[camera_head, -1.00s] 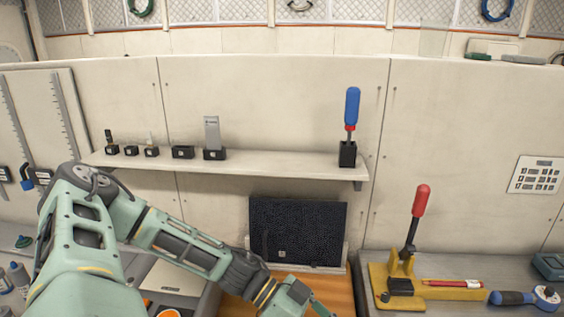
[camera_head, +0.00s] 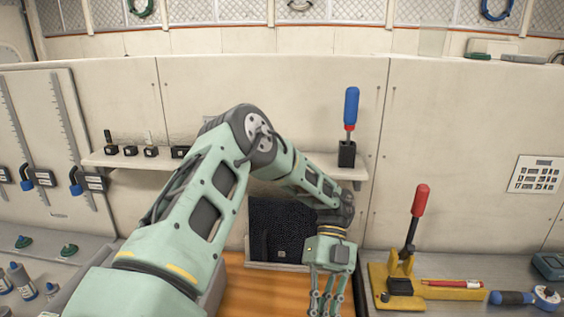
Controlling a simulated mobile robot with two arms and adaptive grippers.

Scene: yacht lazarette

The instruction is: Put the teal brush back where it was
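I cannot make out a teal brush for certain in this view. My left arm reaches across the middle, and its gripper (camera_head: 326,300) points down over the orange-brown wooden surface (camera_head: 280,298), in front of a dark textured panel (camera_head: 275,228). Its fingers are cut off by the bottom edge, so I cannot tell how far they are open or whether they hold anything. A wall shelf (camera_head: 335,165) carries several small black holders. One black holder (camera_head: 347,154) has a blue-handled tool (camera_head: 351,106) upright in it. My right gripper is not in view.
A yellow fixture with a red-handled lever (camera_head: 418,200) stands at right, beside a blue-and-black tool (camera_head: 515,298). Green-topped items (camera_head: 69,250) and bottles (camera_head: 21,278) are at left. My arm hides part of the shelf's middle.

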